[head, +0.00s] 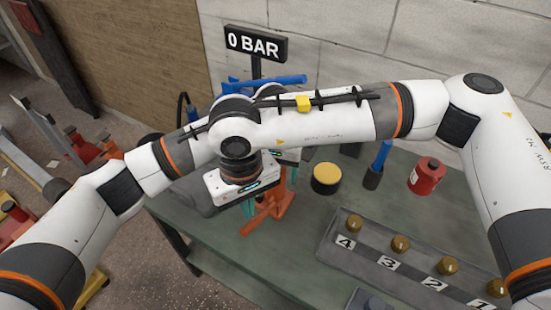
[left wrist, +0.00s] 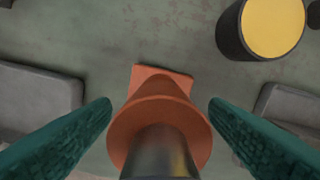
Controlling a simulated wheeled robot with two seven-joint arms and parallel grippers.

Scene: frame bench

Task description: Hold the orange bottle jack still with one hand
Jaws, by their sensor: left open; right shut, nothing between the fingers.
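The orange bottle jack (head: 270,217) stands on the green bench, partly hidden by my arms and grippers in the head view. In the left wrist view the jack (left wrist: 160,115) shows from above, with its dark metal ram toward the camera. My left gripper (left wrist: 160,103) is open, its teal fingers on either side of the jack with visible gaps. In the head view my left gripper is largely hidden behind the right arm. My right gripper (head: 247,207) is shut and empty, pointing down close to the jack; whether it touches the jack cannot be told.
A black can with a yellow top (head: 326,177), a blue-handled tool (head: 376,166) and a red canister (head: 427,175) stand right of the jack. A grey numbered rack (head: 345,262) holds several brass knobs. A sign (head: 255,44) reads "0 BAR". My arms cross above the bench.

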